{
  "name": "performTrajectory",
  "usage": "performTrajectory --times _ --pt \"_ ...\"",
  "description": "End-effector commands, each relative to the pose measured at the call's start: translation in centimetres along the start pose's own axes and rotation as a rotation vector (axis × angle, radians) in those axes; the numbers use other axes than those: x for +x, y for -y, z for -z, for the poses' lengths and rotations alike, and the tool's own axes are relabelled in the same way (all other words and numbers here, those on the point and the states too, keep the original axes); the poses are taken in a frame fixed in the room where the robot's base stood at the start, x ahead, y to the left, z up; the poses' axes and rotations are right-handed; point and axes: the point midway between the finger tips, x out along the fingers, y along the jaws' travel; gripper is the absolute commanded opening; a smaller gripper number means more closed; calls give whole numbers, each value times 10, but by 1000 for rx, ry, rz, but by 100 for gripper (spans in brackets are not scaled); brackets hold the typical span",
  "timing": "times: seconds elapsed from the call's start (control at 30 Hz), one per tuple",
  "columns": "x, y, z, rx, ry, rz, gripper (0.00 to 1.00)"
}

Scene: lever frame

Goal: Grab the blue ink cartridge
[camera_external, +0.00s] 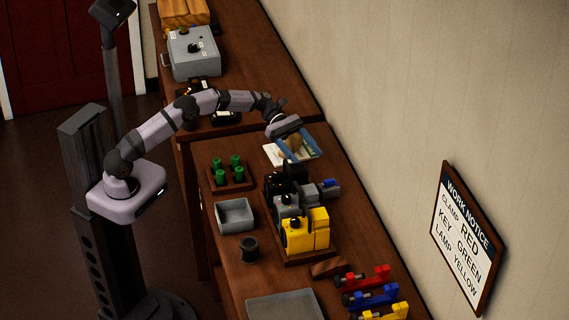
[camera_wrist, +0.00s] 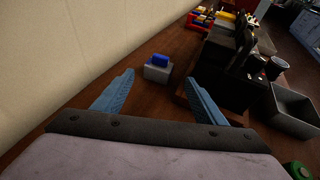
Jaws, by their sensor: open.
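The blue ink cartridge appears to be the small blue block (camera_wrist: 160,59) seated on a small grey block (camera_wrist: 157,72) on the wooden table in the wrist view. In the external view the blue block (camera_external: 330,183) shows at the right of the grey machine. My gripper (camera_wrist: 160,78) is open and empty, its two blue fingers spread, with the cartridge ahead of the gap and apart from both fingers. In the external view my gripper (camera_external: 305,156) is above the table, farther back than the cartridge.
A yellow machine (camera_external: 308,231) stands beside grey and black ones on a wooden base. A rack of green cylinders (camera_external: 236,161), a grey tray (camera_external: 235,216) and a dark cup (camera_external: 249,249) are to their left. Red, blue and yellow levers are nearer the front. The wall (camera_wrist: 60,60) runs close alongside.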

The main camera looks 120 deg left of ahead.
Motion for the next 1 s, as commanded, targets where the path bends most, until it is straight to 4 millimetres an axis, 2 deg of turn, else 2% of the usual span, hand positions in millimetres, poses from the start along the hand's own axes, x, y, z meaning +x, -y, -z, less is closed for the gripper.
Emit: performTrajectory --times 0.17,0.4,0.53,0.77,1.0 --pt "16 1 -1 -3 1 5 65" --pt "49 1 -1 -3 0 5 65" --pt "58 1 0 -4 1 3 65" --pt "63 1 0 -4 1 3 65" --pt "92 2 -1 -3 1 5 65"
